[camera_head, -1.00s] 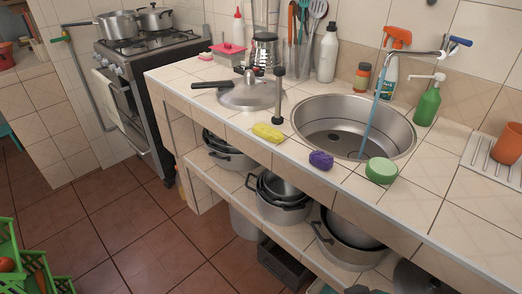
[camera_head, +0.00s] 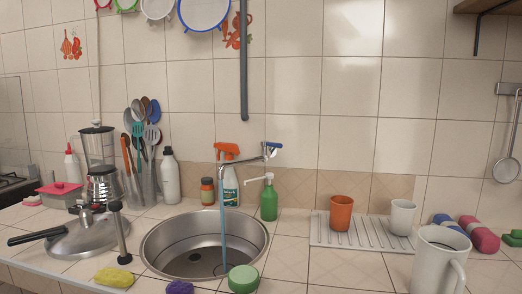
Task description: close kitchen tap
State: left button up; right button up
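The kitchen tap (camera_head: 240,160) comes out of the tiled wall above the round steel sink (camera_head: 155,243). Its chrome spout reaches left, and a blue stream of water (camera_head: 223,225) runs from it into the sink. The tap has a blue handle (camera_head: 274,146) at its right end, by the wall. The spout passes in front of an orange-topped spray bottle (camera_head: 230,187). Neither of my grippers shows in the head view.
A green soap bottle (camera_head: 268,202) stands just below the tap handle. An orange cup (camera_head: 341,213) and a white cup (camera_head: 402,217) stand on a drying rack (camera_head: 330,236). A large white mug (camera_head: 437,262) is at the front right. A pan lid (camera_head: 85,236) lies left of the sink.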

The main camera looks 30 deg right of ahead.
aim_at(263, 142)
jog(key=z, duration=1.15)
jog(key=k+j+u, duration=0.25)
